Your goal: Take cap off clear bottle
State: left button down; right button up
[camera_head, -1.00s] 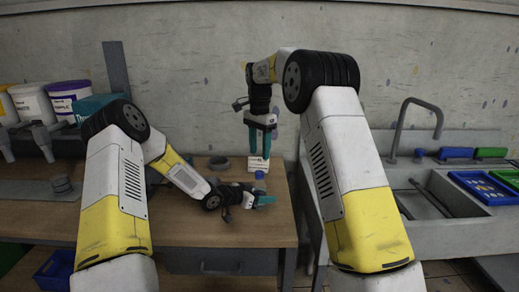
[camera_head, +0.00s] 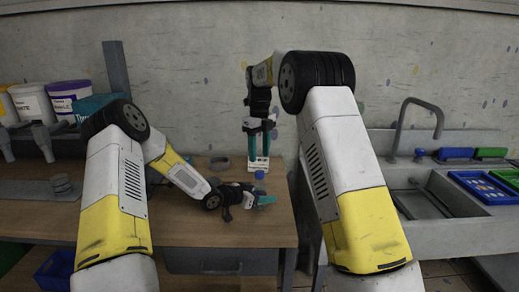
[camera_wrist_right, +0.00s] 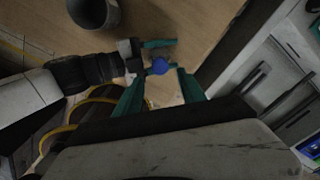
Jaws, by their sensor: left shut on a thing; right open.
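A blue cap (camera_head: 259,174) stands upright over the table just behind my left gripper's fingers. The clear bottle's body under it cannot be made out clearly. My left gripper (camera_head: 266,199) reaches in low and level from the left, its teal fingers closed at the bottle below the cap. My right gripper (camera_head: 259,157) points down above and behind the cap, fingers apart and empty. In the right wrist view, the blue cap (camera_wrist_right: 160,66) lies between the right fingertips, with a gap on each side, and the left gripper (camera_wrist_right: 158,58) comes in from the left.
A small white object (camera_head: 258,164) is on the table behind the cap. The wooden table (camera_head: 180,228) is clear in front. A sink (camera_head: 430,195) is at the right, and paint buckets (camera_head: 68,97) stand at the left.

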aim_at(260, 172)
notch_tip(260, 172, down, 7)
jog(key=shift+r, duration=0.1)
jog(key=shift+c, duration=0.5)
